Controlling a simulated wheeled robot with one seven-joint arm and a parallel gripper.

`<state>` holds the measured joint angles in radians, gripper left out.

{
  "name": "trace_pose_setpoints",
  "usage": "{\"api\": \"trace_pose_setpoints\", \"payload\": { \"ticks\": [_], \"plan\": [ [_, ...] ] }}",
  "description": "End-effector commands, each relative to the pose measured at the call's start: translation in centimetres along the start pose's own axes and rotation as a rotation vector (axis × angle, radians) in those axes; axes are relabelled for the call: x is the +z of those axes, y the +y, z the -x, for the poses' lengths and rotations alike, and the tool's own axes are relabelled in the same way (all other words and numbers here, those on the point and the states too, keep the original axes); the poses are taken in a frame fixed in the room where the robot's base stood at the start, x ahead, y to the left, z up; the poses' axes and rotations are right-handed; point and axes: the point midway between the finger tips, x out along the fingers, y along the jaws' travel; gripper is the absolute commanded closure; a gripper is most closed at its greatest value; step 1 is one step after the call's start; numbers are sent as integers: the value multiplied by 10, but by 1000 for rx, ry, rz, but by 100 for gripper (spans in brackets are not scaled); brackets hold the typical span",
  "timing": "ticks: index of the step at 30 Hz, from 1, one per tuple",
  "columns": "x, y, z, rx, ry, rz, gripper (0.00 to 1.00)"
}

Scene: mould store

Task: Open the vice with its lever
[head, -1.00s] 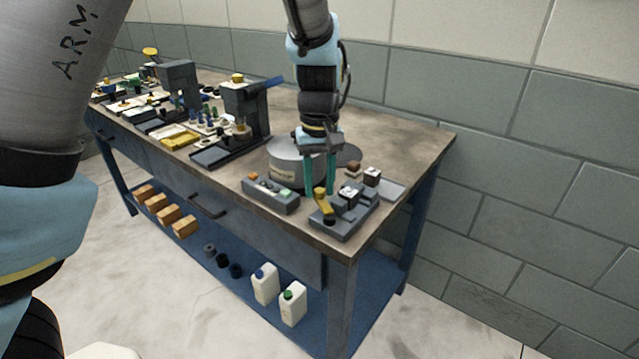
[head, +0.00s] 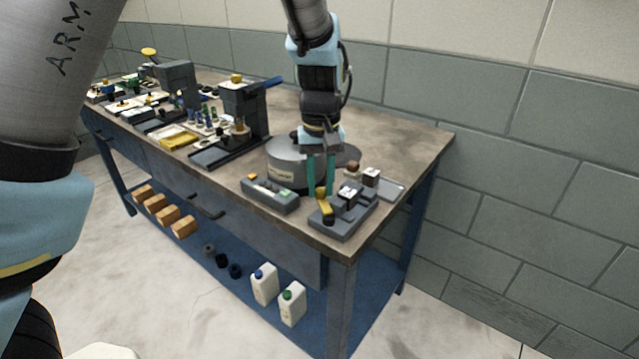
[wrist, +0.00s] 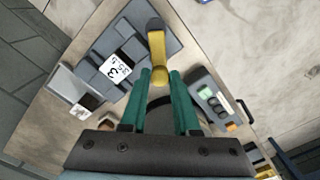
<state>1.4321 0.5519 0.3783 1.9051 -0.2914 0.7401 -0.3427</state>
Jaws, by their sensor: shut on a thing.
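The vice (head: 337,220) is a dark grey block near the front right corner of the bench, with a white label marked with a 3 that shows in the wrist view (wrist: 116,67). Its yellow lever (head: 324,206) has a dark end and stands at the vice's left side. In the wrist view the lever (wrist: 157,52) runs up from between the fingertips. My gripper (head: 320,190) points down with its green fingers shut on the lever. In the wrist view the fingertips (wrist: 160,78) lie on both sides of the lever's yellow end.
A control box (head: 270,194) with coloured buttons stands left of the vice. A round grey turntable (head: 286,166) is behind my fingers. Small blocks (head: 371,176) and a tray (head: 391,189) lie right of it. The back right of the bench is clear.

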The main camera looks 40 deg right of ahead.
Motion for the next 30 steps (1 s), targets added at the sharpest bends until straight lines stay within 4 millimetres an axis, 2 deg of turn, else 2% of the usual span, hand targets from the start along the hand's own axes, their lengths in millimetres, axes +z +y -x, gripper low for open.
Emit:
{"api": "trace_pose_setpoints", "payload": {
  "ticks": [3, 4, 11, 26, 30],
  "plan": [
    [-1, 1, 0, 1, 3, 0, 100],
    [-1, 1, 0, 1, 3, 0, 67],
    [0, 1, 0, 1, 2, 0, 41],
    [0, 1, 0, 2, 2, 5, 41],
    [1, -2, 0, 1, 2, 61, 41]
  ]
}}
